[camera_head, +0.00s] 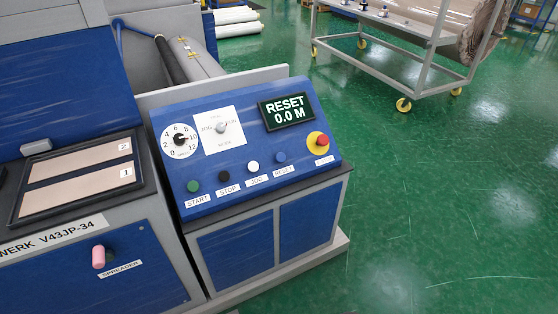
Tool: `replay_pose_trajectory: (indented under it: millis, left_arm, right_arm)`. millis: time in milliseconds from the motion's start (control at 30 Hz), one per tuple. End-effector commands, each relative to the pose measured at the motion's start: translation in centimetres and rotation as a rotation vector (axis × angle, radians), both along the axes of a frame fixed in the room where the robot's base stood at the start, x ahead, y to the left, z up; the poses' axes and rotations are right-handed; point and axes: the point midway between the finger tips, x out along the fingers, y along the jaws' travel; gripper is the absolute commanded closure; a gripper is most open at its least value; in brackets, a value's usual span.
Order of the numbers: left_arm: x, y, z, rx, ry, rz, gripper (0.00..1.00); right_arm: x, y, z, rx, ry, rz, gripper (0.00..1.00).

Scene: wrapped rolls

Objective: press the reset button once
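The reset button is a small blue knob (280,157) on the sloped blue control panel (225,178), above a white label reading RESET (284,170). To its left are a white JOG button (253,166), a black STOP button (224,176) and a green START button (193,186). A dark display (286,112) above reads "RESET 0.0 M". Neither of my grippers is in view, and nothing covers the reset button.
A red emergency knob on a yellow base (321,143) sits right of the reset button. A dial (180,139) and a selector switch (220,128) are upper left. A wheeled rack (400,75) stands behind. Green floor at right is clear.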

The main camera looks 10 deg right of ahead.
Motion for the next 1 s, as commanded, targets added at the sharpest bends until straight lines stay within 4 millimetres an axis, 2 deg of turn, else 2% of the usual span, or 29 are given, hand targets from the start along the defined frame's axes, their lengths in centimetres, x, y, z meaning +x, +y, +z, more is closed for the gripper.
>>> replay_pose_trajectory:
  millis: [367, 600, 700, 1000]
  left_arm:
    - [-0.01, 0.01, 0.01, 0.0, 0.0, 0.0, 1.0]
    - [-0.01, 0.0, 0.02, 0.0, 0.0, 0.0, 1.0]
    - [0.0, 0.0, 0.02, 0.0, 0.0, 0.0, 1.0]
    - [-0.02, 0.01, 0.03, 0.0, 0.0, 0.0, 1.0]
  right_arm:
    - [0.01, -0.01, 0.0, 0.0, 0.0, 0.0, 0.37]
    - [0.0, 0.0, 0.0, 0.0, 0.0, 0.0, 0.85]
    - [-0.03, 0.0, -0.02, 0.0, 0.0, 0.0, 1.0]
    - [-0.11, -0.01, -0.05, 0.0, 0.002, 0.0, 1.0]
